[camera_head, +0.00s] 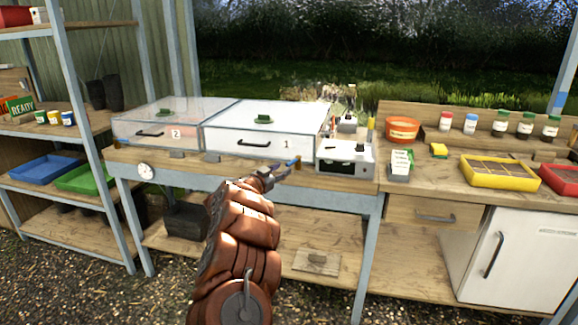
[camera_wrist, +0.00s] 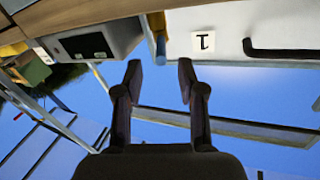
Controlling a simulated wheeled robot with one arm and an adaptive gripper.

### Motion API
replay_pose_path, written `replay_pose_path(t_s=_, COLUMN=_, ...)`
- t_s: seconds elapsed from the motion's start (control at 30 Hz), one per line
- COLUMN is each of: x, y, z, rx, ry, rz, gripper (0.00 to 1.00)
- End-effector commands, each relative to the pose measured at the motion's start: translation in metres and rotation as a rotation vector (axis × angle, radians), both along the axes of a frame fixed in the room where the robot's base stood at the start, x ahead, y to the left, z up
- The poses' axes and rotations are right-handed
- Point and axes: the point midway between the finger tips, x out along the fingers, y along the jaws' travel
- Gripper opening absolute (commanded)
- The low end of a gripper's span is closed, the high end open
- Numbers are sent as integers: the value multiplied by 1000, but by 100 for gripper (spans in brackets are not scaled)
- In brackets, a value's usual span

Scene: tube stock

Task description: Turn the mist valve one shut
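My gripper (camera_head: 273,174) is in front of the bench, below the clear-lidded case marked 1 (camera_head: 245,143). In the wrist view my gripper (camera_wrist: 160,74) is open, with nothing between its two dark fingers. A small blue piece (camera_head: 292,162) shows by the gripper tips in the head view. In the wrist view a narrow blue and yellow piece (camera_wrist: 160,46) lies just beyond the fingertips, beside the number 1 label (camera_wrist: 203,42). It may be the mist valve's lever, but its shape and setting are unclear. No touch is visible.
A white control box (camera_head: 345,158) stands right of case 1. Case 2 (camera_head: 155,127) is on the left, with a round gauge (camera_head: 146,171) below it. A shelf rack (camera_head: 85,130) stands at far left. A yellow tray (camera_head: 500,172) and white fridge (camera_head: 515,257) are at right.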

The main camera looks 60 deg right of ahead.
Motion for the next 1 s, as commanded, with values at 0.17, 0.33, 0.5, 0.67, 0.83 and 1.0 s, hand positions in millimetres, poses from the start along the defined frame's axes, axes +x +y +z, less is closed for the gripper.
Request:
replay_pose_path(t_s=0.17, x=-1, y=-20, z=1, rx=-2, ry=-1, rz=-2, gripper=39)
replay_pose_path(t_s=0.33, x=0, y=-36, z=1, rx=-2, ry=0, rz=0, gripper=39)
replay_pose_path(t_s=0.5, x=0, y=-47, z=1, rx=-1, ry=-1, rz=1, gripper=39)
replay_pose_path(t_s=0.67, x=0, y=-54, z=1, rx=-1, ry=-1, rz=3, gripper=39)
replay_pose_path(t_s=0.83, x=0, y=-55, z=1, rx=-1, ry=-1, rz=3, gripper=39)
replay_pose_path(t_s=1.0, x=0, y=-55, z=1, rx=0, ry=-2, rz=3, gripper=39)
